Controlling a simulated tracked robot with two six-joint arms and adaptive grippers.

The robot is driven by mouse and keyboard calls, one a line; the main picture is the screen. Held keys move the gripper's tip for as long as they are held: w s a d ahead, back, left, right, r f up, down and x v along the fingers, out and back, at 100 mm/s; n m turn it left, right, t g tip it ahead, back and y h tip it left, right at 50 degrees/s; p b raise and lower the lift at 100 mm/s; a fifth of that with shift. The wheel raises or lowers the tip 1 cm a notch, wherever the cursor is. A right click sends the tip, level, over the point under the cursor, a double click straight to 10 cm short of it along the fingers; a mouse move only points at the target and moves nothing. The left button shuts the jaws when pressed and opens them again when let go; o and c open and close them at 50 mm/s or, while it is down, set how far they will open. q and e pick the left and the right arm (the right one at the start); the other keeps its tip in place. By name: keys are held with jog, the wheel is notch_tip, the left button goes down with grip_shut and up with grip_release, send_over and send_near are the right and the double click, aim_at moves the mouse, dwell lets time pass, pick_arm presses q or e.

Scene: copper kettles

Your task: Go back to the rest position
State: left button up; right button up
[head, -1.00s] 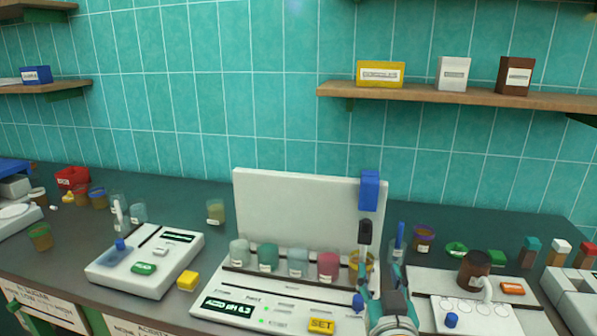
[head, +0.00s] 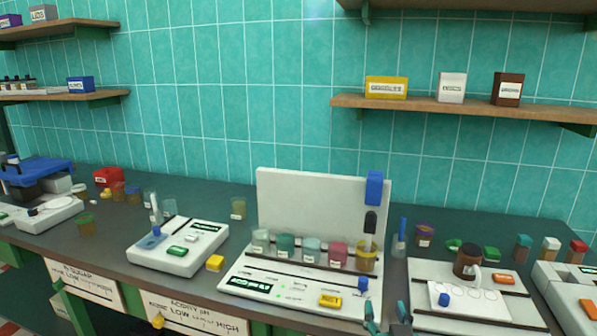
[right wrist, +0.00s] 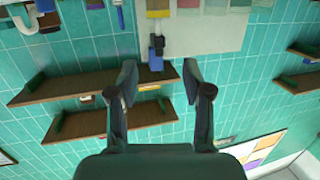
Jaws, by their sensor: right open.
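My right gripper (head: 386,314) shows at the bottom edge of the head view, in front of the white meter station (head: 262,270). Its two teal fingertips are apart with nothing between them. In the right wrist view the open fingers (right wrist: 160,82) also stand empty, with the upside-down wall and shelves beyond. A dark-handled probe (head: 370,222) stands upright below the blue block (head: 374,188), its lower end at the amber jar (head: 366,260). The gripper is apart from both. My left gripper is not in view.
Several jars, including a pink one (head: 337,254), line the station. A white balance-like device (head: 178,246) and yellow cube (head: 215,263) stand left. Shelves (head: 460,107) hang above. The counter's front edge runs below.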

jog(key=s+a+f+g+y+p, duration=0.1)
jog(key=s+f+g+y+p, duration=0.2)
jog(key=f, duration=0.7)
jog(key=s+a+f+g, duration=0.1)
jog(key=s+f+g, duration=0.25)
jog(key=f, duration=0.65)
jog(key=s+a+f+g+y+p, duration=0.1)
jog(key=s+f+g, duration=0.3)
jog(key=s, duration=0.5)
jog(key=s+a+f+m+g+y+p, duration=0.1)
jog(key=s+f+g, duration=0.4)
jog(key=s+f, duration=0.4)
jog(key=shift+s+f+p, duration=0.15)
jog(key=shift+f+p, duration=0.1)
jog(key=shift+p, duration=0.05)
